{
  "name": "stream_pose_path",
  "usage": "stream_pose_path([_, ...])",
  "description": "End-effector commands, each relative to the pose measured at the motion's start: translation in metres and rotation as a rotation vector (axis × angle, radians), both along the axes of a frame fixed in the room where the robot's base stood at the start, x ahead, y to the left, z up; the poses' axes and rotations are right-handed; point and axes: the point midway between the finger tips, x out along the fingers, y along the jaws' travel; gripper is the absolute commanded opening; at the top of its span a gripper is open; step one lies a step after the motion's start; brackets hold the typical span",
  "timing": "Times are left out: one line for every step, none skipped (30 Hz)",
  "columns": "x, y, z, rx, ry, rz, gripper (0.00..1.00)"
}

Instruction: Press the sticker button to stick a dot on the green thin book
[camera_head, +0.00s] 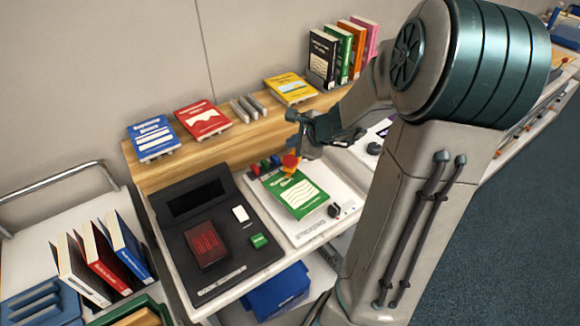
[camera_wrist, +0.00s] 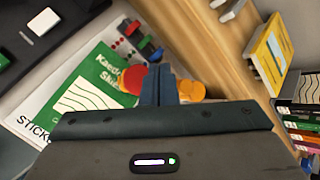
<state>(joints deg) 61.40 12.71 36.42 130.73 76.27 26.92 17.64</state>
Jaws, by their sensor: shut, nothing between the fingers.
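The green thin book (camera_head: 300,194) lies flat on the white sticker station (camera_head: 330,215), and its title corner shows in the wrist view (camera_wrist: 92,88). A row of small coloured buttons, red (camera_head: 255,169), blue (camera_head: 265,164) and green, stands at the station's back left. Red (camera_wrist: 131,79) and orange (camera_wrist: 190,90) rounded pieces show either side of the fingers. I cannot tell whether the fingers touch anything.
Left of the station is a black device (camera_head: 217,232) with a dark red book (camera_head: 205,244) on it. Behind is a wooden ledge (camera_head: 235,146) with display books. A cart with books (camera_head: 95,265) stands at left. My arm hides the station's right surroundings.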

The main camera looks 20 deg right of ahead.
Motion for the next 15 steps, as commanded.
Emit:
stream_pose_path([0.000,0.000,-0.013,0.000,0.000,0.000,0.00])
stream_pose_path([0.000,0.000,-0.016,-0.001,0.000,0.001,0.00])
stream_pose_path([0.000,0.000,-0.020,-0.001,0.000,0.001,0.00])
stream_pose_path([0.000,0.001,-0.023,0.000,-0.001,0.001,0.00])
stream_pose_path([0.000,0.001,-0.025,-0.001,-0.001,0.002,0.00])
stream_pose_path([0.000,0.001,-0.027,-0.001,-0.001,0.002,0.00])
stream_pose_path([0.000,0.001,-0.029,0.000,-0.001,0.001,0.00])
stream_pose_path([0.000,0.000,-0.030,0.000,-0.001,0.001,0.00])
stream_pose_path([0.000,0.000,-0.030,-0.001,0.000,0.001,0.00])
stream_pose_path([0.000,0.000,-0.031,-0.001,0.000,0.001,0.00])
stream_pose_path([0.000,0.000,-0.031,-0.001,0.000,0.001,0.00])
stream_pose_path([0.000,0.000,-0.030,-0.001,0.000,0.001,0.00])
stream_pose_path([0.000,0.000,-0.030,-0.001,0.000,0.001,0.00])
stream_pose_path([0.000,0.000,-0.030,-0.001,0.000,0.001,0.00])
stream_pose_path([0.000,0.000,-0.030,-0.001,0.000,0.001,0.00])
